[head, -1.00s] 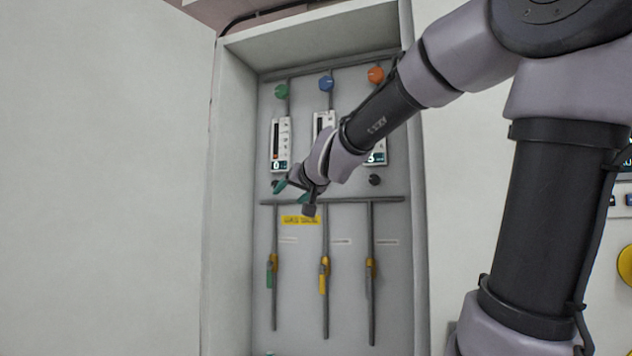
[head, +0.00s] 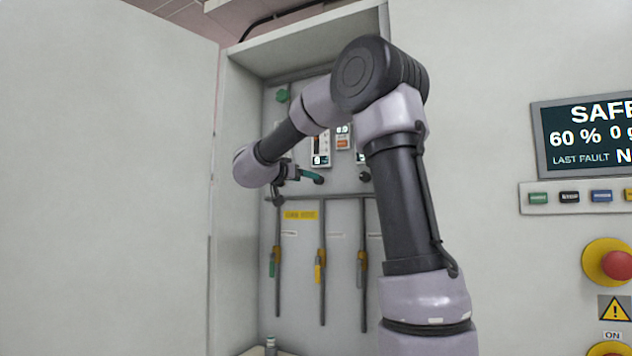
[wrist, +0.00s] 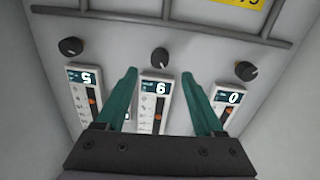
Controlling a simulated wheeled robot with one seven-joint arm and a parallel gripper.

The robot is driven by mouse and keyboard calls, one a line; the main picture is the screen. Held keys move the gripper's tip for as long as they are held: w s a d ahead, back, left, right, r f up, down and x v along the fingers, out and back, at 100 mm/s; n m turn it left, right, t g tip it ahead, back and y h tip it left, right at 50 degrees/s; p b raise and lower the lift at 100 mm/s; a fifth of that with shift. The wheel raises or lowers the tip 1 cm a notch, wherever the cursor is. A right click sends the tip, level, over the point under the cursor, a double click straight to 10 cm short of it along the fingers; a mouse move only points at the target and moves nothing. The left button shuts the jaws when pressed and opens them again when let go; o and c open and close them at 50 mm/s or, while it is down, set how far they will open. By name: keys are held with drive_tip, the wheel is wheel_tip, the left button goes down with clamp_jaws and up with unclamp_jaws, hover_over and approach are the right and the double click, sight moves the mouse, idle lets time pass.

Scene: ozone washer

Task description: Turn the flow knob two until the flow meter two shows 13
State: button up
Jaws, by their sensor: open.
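In the wrist view, a dark round middle knob (wrist: 160,57) sits at the end of the middle flow meter (wrist: 156,88), whose display digit is a 6 or a 9; I cannot tell which. My gripper (wrist: 158,73) is open, with its green fingers apart on either side of that meter and its tips just short of the knob. Nothing shows between the fingertips. In the head view, my gripper (head: 310,177) is in front of the panel just below the middle meter (head: 320,150). The middle knob is hidden there.
In the wrist view, other knobs sit left (wrist: 70,46) and right (wrist: 246,70), by meters reading 5 (wrist: 86,78) and 0 (wrist: 230,97). A pipe (wrist: 185,27) crosses beyond the knobs. The cabinet's side wall (head: 240,150) stands close to my arm.

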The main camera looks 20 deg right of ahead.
drive_tip(key=x, duration=0.8)
drive_tip(key=shift+w+d, duration=0.15)
drive_tip(key=shift+d, duration=0.15)
clamp_jaws()
